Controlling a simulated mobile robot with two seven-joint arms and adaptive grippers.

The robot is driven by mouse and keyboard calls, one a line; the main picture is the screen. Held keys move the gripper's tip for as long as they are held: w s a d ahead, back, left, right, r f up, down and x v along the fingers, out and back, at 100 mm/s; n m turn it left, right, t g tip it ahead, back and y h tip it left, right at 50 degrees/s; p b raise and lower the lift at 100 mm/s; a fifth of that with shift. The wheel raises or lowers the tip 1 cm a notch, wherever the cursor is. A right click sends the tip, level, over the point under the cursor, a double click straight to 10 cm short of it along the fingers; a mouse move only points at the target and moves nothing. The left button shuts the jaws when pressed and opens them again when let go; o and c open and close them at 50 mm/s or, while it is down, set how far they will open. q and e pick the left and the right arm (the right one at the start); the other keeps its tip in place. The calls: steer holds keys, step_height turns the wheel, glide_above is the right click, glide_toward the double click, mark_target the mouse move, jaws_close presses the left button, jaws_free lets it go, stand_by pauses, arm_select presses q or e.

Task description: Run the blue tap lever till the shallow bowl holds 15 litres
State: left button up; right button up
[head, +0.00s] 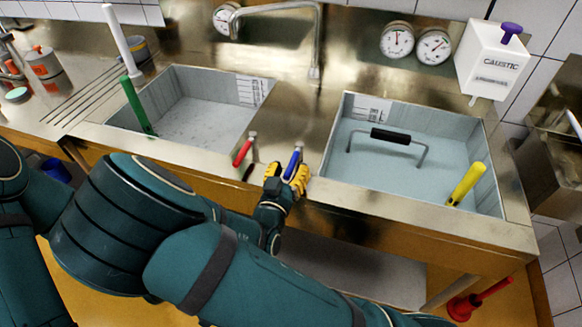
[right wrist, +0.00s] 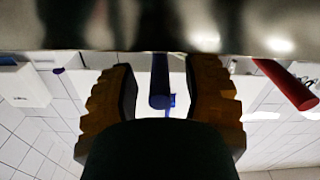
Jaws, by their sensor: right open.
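The blue tap lever (head: 292,163) stands on the front ledge between two sink bowls. My right gripper (head: 287,178) is at the lever, its yellow fingers open on either side of it. In the right wrist view the blue lever (right wrist: 159,82) lies between the open fingers (right wrist: 160,100), with gaps on both sides. The left bowl (head: 172,90) has a speckled grey floor. The right bowl (head: 480,150) shows a smooth blue-grey surface. I cannot tell which is the shallow one; the scale labels are unreadable. No stream is visible.
A red lever (head: 243,152) stands left of the blue one. A green handle (head: 136,105) is in the left bowl, a yellow handle (head: 466,184) and a black-handled bar (head: 390,136) in the right. A caustic dispenser (head: 491,60) and dials (head: 397,40) are behind.

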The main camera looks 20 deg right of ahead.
steer(key=shift+w+d, duration=0.35)
steer(key=shift+w, duration=0.2)
jaws_close()
arm_select(q)
steer(key=shift+f, duration=0.1)
